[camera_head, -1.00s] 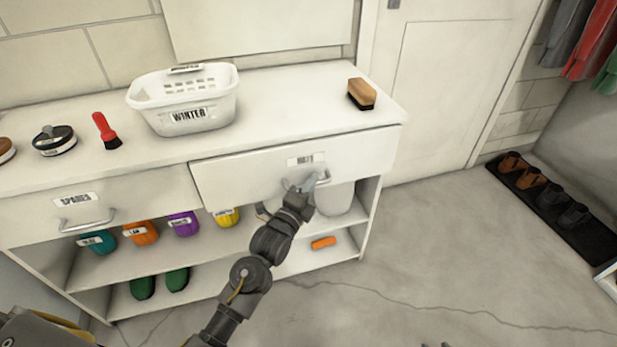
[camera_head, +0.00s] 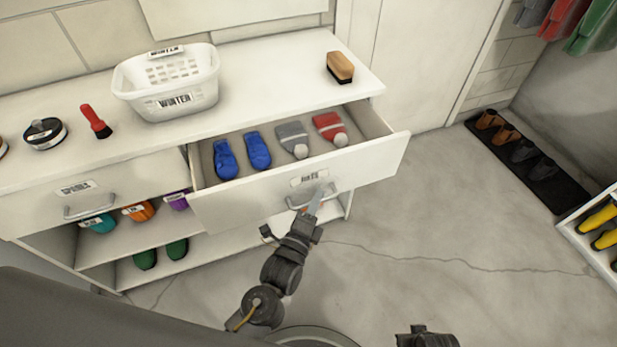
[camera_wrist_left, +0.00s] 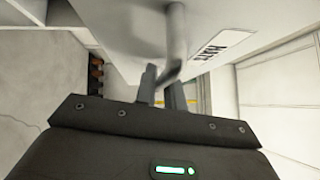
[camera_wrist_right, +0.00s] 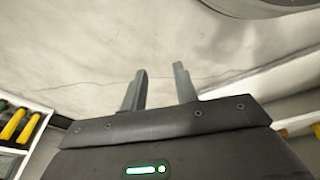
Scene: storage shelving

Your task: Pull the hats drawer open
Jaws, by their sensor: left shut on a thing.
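The hats drawer (camera_head: 252,206) stands well open in the head view. Inside lie a pair of blue mittens (camera_head: 242,156), a grey hat (camera_head: 293,139) and a red hat (camera_head: 330,128). Its label (camera_head: 309,178) sits above the metal bar handle (camera_head: 297,204). My left gripper (camera_head: 314,206) is shut on that handle; the left wrist view shows the handle (camera_wrist_left: 177,45) between its fingers (camera_wrist_left: 162,90). My right gripper (camera_wrist_right: 158,90) is open and empty over the floor in the right wrist view.
A white winter basket (camera_head: 170,95), a wooden brush (camera_head: 340,68) and a red brush (camera_head: 97,122) stand on the dresser top. The spares drawer (camera_head: 98,192) at left is closed. A shoe mat (camera_head: 548,185) and a rack with yellow boots (camera_head: 600,222) are at right.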

